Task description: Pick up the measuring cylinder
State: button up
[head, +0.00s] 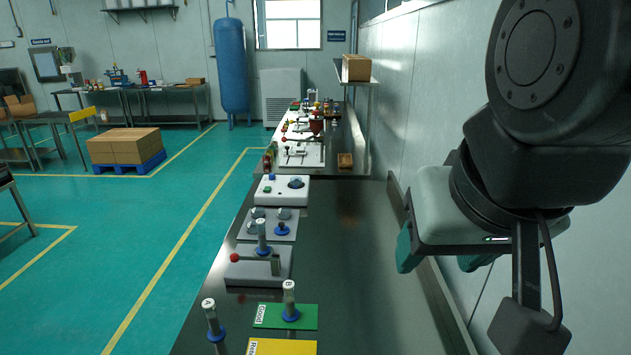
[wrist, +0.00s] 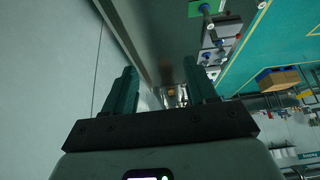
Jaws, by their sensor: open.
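One cylinder (head: 290,300) stands upright on a green card (head: 270,317). A second cylinder (head: 212,318) stands at the near left edge of the bench. A third cylinder (head: 262,236) stands on a grey device with a red knob (head: 260,266). I cannot tell which one the task means. My gripper (head: 438,258) is open and empty, high to the right of them near the wall. Its two teal fingers (wrist: 160,85) show apart in the wrist view, and the green card (wrist: 196,8) is at the top.
The steel bench (head: 350,260) is bare on its right side. A yellow card (head: 283,347) lies at the front. More devices, including a white one with a dial (head: 282,188), line the left edge farther back. The wall (head: 430,100) bounds the right side.

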aim_at(261, 224)
jog(key=w+a+f+m+t, duration=0.1)
jog(key=w+a, duration=0.2)
jog(key=w, duration=0.3)
jog(key=w+a+f+m+y, duration=0.1)
jog(key=w+a, duration=0.1)
jog(key=w, duration=0.5)
jog(key=w+a+f+m+t, duration=0.1)
jog(key=w+a+m, duration=0.15)
jog(key=w, duration=0.35)
jog(key=w+a+f+m+t+y, duration=0.1)
jog(key=w+a+f+m+y, duration=0.25)
jog(key=w+a+f, duration=0.65)
jog(key=w+a+f+m+t+y, duration=0.45)
jog(key=w+a+f+m, duration=0.65)
jog(key=a+f+m, duration=0.3)
jog(key=d+f+m+t+h, duration=0.4)
jog(key=f+m, duration=0.2)
jog(key=m, duration=0.5)
jog(key=x, duration=0.5)
jog(key=shift+w+d+r, duration=0.1)
jog(key=shift+w+r, duration=0.05)
jog(key=shift+w, duration=0.3)
jog(key=x, duration=0.3)
jog(key=shift+w+a+r, duration=0.25)
jog(key=shift+w+r, duration=0.05)
jog(key=shift+x, duration=0.75)
